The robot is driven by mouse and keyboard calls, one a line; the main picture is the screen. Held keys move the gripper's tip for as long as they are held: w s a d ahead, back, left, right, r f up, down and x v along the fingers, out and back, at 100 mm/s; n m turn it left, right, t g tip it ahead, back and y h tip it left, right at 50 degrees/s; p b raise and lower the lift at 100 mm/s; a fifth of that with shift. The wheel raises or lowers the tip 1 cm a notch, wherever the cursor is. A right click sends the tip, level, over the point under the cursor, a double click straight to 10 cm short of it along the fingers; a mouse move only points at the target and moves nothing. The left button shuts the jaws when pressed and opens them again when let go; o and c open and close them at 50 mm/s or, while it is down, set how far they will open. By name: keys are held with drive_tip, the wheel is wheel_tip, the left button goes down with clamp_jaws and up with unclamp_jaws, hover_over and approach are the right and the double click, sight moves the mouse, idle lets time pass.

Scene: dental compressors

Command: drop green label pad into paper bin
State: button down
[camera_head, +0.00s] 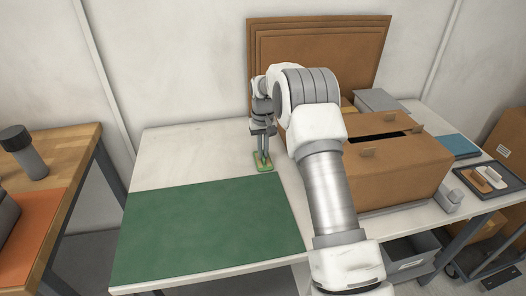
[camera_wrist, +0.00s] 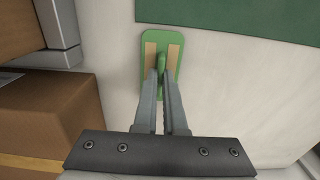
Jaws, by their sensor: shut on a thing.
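The green label pad (camera_head: 262,160) lies at the white table's surface, just beyond the green mat, in the head view. In the wrist view the green label pad (camera_wrist: 159,28) is a rounded green plate with two tan strips and a raised green grip in the middle. My gripper (camera_head: 264,153) points down at it. In the wrist view my gripper (camera_wrist: 161,75) has its fingers closed on the raised grip. I cannot tell whether the pad touches the table. No bin clearly marked for paper shows; a grey open bin (camera_head: 408,262) stands below the table at the right.
A green mat (camera_head: 205,228) covers the table's front left. A large cardboard box (camera_head: 395,170) with a slot on top stands to the right, partly behind my arm. Flat cardboard sheets (camera_head: 315,45) lean on the wall. The white table (camera_head: 180,155) is clear at the back left.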

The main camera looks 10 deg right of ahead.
drive_tip(key=c, duration=1)
unclamp_jaws()
drive_tip(key=shift+f, duration=0.1)
